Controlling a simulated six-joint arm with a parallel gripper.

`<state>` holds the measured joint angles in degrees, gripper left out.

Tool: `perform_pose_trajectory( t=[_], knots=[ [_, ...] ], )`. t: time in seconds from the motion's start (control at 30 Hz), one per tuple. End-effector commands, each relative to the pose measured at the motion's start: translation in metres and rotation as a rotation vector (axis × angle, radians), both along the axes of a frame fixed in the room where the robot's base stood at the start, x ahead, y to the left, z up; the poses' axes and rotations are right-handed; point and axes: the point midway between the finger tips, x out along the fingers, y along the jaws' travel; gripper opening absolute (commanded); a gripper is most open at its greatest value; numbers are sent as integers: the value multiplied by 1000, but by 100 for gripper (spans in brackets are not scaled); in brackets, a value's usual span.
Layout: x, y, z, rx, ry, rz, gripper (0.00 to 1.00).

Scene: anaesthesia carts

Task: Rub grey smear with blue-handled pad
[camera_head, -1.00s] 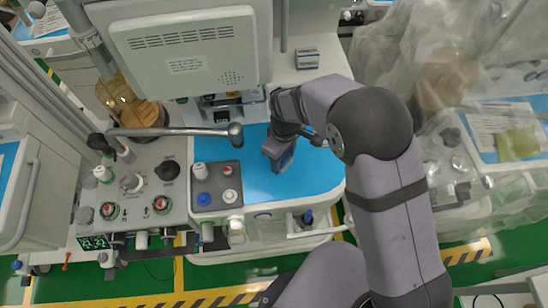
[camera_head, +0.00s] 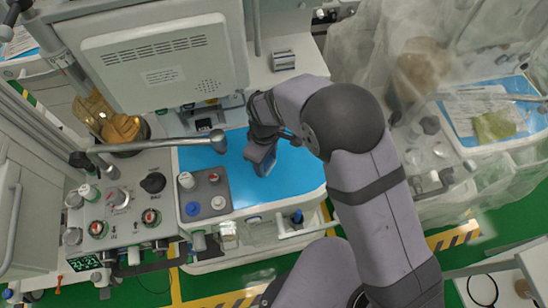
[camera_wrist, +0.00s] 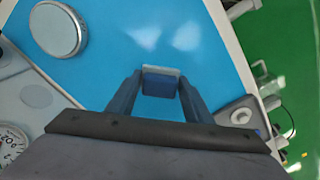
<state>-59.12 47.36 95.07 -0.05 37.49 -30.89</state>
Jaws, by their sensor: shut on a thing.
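My gripper (camera_head: 262,158) hangs low over the blue mat (camera_head: 285,180) on the cart top. In the wrist view its two fingers (camera_wrist: 157,100) are shut on the blue-handled pad (camera_wrist: 160,82), which shows as a blue block with a thin pale grey edge at its far side. The pad is close over the mat; I cannot tell whether it touches. Two faint pale patches (camera_wrist: 145,35) lie on the mat ahead of the pad; I cannot tell whether they are the grey smear or reflections. No clear smear shows in the head view.
A metal arm with a round end (camera_head: 218,140) reaches over the mat's left side. A grey block with several caps (camera_head: 204,193) stands at the mat's left edge. A monitor (camera_head: 160,65) overhangs the back. The mat's right part is free.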

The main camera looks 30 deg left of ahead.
Motion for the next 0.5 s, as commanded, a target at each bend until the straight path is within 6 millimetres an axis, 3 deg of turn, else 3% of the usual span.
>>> perform_pose_trajectory(
  t=[0.5],
  knots=[
    [-34,33,-1,-1,1,2,22]
  ],
)
